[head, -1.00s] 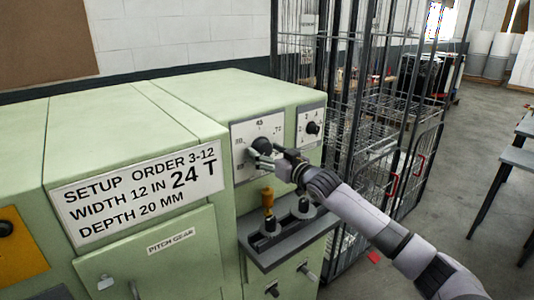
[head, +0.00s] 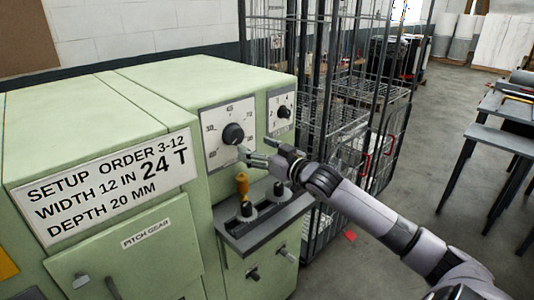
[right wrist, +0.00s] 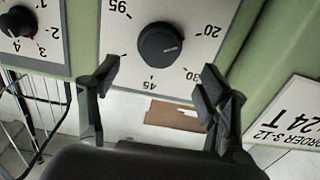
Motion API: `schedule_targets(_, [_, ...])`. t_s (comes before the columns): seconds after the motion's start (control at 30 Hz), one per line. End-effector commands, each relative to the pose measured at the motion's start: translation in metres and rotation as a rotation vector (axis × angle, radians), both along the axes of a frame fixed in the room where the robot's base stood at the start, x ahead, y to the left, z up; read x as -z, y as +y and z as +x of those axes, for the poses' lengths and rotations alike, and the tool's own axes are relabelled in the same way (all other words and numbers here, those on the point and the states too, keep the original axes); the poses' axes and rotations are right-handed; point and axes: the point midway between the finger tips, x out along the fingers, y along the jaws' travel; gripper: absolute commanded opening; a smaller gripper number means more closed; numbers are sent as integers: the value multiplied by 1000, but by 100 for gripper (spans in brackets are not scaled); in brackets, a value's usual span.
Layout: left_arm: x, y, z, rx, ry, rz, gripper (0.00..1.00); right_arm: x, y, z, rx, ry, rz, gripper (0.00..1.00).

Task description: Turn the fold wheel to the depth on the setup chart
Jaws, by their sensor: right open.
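The setup chart (head: 110,186) on the green machine reads order 3-12, width 12 in, 24 T, depth 20 mm. A large black knob (head: 233,133) sits on a white numbered dial plate (head: 213,154); no fold wheel label is legible. In the right wrist view, upside down, the knob (right wrist: 160,43) has 20, 30, 45 and 95 around it. Its pointer line faces the 20 and 30 side; the exact reading is unclear. My right gripper (head: 255,150) is open and empty, off the knob at its lower right. Its fingers (right wrist: 158,85) are spread in the wrist view. My left gripper is out of view.
A smaller knob (head: 284,112) numbered 1 to 4 is right of the large dial. A ledge (head: 245,235) below carries an orange-handled lever (head: 242,186) and a black-topped one. A wire cage (head: 335,150) stands close on the right. Tables (head: 505,140) stand farther right.

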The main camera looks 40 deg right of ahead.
Motion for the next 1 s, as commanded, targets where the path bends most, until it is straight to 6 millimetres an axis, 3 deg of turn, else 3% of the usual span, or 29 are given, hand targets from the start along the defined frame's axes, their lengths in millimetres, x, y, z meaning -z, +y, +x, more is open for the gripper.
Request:
schedule_targets(0.2, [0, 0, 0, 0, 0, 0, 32, 1, -2, -26, -1, 2, -1, 70])
schedule_targets(0.4, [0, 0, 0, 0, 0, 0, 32, 0, -3, -37, -1, 1, -1, 70])
schedule_targets(1.0, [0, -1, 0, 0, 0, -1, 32, -1, -3, -39, 0, 0, -2, 70])
